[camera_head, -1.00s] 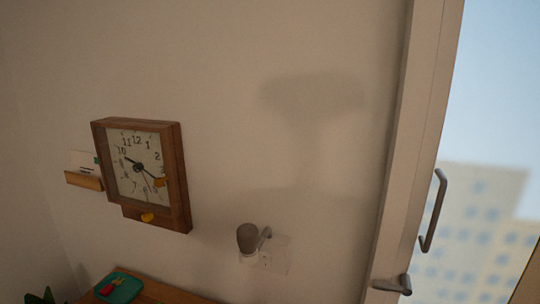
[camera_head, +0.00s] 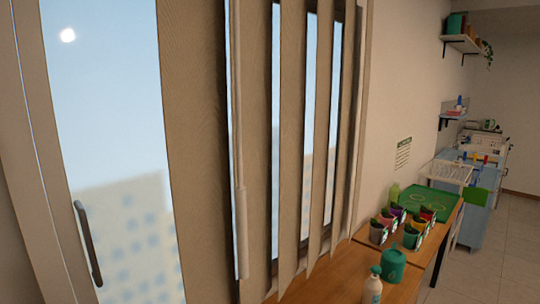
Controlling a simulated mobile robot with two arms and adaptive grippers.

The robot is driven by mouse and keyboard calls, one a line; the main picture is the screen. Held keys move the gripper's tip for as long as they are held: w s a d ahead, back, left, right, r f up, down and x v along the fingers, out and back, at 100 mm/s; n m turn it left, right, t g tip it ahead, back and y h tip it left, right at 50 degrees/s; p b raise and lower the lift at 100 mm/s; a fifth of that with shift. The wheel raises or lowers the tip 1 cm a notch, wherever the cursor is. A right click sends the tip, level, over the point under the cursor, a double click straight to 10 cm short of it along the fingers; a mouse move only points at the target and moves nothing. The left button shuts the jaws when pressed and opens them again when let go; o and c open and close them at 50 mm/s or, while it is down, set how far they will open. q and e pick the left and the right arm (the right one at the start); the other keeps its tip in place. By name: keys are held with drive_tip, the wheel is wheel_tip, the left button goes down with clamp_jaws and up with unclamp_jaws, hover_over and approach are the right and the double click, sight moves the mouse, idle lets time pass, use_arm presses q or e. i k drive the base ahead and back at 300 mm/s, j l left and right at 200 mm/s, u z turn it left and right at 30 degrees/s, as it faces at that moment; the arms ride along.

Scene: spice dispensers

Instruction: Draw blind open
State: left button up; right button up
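The vertical blind (camera_head: 290,150) hangs at the window in the middle of the head view. Its beige slats are spread apart and angled, with strips of sky showing between them. A pale wand (camera_head: 241,230) hangs down in front of the slats and has a thicker lower part. The left part of the glass (camera_head: 105,100) is uncovered, with sky and a blurred building behind it. Neither of my grippers shows in the head view.
A wooden table (camera_head: 335,276) runs along the wall below the blind. On it are a white bottle (camera_head: 373,287), a green container (camera_head: 392,264), several small pots and a green mat (camera_head: 430,203). A grey handle (camera_head: 88,243) is on the glass door's frame. Open floor (camera_head: 505,250) lies at the right.

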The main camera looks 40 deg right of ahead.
sight(191, 35)
drive_tip(key=j+z, duration=0.1)
drive_tip(key=z, duration=1.1)
drive_tip(key=k+l, duration=0.05)
drive_tip(key=l, duration=0.05)
